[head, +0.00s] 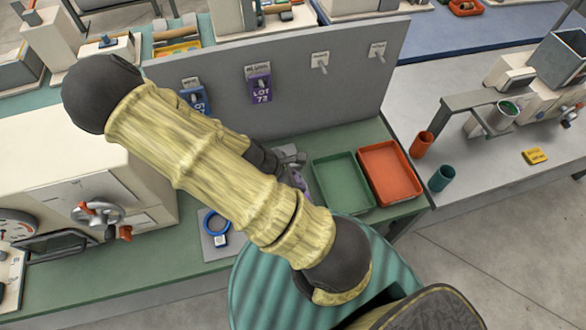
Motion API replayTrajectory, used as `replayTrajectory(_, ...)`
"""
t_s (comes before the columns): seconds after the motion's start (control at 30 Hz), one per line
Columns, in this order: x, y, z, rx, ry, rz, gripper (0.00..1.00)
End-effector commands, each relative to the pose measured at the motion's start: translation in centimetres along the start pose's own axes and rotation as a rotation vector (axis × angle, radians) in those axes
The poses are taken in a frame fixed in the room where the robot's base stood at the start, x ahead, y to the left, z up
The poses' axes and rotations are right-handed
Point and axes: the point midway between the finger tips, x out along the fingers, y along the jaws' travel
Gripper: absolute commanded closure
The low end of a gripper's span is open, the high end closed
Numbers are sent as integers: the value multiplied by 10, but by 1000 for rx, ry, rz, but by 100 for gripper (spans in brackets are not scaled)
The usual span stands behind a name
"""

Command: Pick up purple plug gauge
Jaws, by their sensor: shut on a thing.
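A purple thing, seemingly the plug gauge (299,181), shows only as a small piece behind my arm, left of the green tray. My gripper (296,164) is mostly hidden by my arm; a grey part of it shows just above the purple piece. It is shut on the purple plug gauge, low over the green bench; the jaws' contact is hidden. I cannot tell whether the gauge is clear of the surface.
A green tray (318,166) and an orange tray (365,153) stand right of my gripper. A blue ring (217,237) lies on a grey pad at left. A grey panel (330,98) behind carries a purple LOT 73 tag (260,90) and hooks. A handwheel machine (80,180) stands left.

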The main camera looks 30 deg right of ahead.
Motion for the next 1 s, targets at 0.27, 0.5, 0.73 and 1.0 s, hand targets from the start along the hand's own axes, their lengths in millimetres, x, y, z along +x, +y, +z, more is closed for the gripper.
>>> replayTrajectory(0.27,-7,-4,4,-5,-9,2,95)
replayTrajectory(0.5,-7,-13,5,-4,-8,1,95)
replayTrajectory(0.73,-3,-24,3,-1,-1,-4,95)
replayTrajectory(1.0,0,-28,0,2,4,-4,95)
